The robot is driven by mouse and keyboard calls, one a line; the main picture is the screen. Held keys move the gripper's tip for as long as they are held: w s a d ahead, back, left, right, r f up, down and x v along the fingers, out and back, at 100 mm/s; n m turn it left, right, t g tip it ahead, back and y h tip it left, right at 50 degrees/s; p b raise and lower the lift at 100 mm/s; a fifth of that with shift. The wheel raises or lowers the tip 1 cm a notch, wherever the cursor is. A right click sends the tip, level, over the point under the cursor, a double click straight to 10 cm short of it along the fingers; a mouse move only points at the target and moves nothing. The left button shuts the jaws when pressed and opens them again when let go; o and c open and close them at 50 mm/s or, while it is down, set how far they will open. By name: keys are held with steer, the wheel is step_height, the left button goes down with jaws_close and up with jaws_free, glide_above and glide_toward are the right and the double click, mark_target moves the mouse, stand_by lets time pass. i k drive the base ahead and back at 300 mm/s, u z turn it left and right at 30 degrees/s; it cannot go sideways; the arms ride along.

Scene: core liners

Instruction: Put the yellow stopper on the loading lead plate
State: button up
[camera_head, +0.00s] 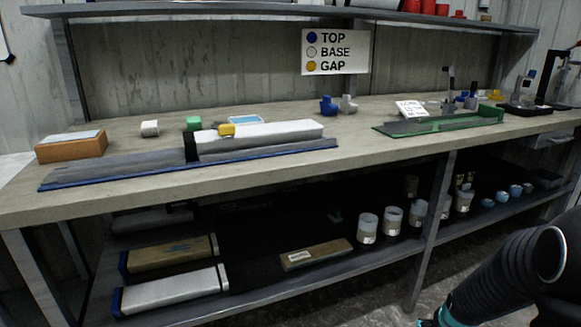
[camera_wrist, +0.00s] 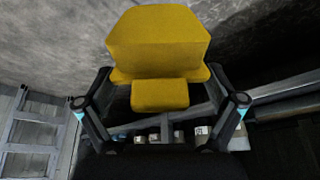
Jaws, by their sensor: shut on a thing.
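In the wrist view my gripper (camera_wrist: 160,75) is shut on a yellow stopper (camera_wrist: 158,38), a wide block with a smaller yellow block below it. The fingers stand on either side of it, over grey floor. The held stopper does not show in the head view. There, a small yellow piece (camera_head: 227,130) sits by a white liner (camera_head: 270,136) on a dark blue-edged tray (camera_head: 120,172) at the left of the bench. A dark green-edged plate (camera_head: 440,124) lies to the right. I cannot tell which of these is the loading lead plate.
The bench (camera_head: 270,172) also holds a brown box (camera_head: 72,148), a green block (camera_head: 193,123), blue and grey caps (camera_head: 328,105) and a tool stand (camera_head: 553,80). A sign (camera_head: 335,51) hangs behind. The lower shelf (camera_head: 255,287) carries boxed liners and several cups. The bench's front strip is clear.

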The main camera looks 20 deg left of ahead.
mark_target(118, 165)
steer(key=u, duration=1.75)
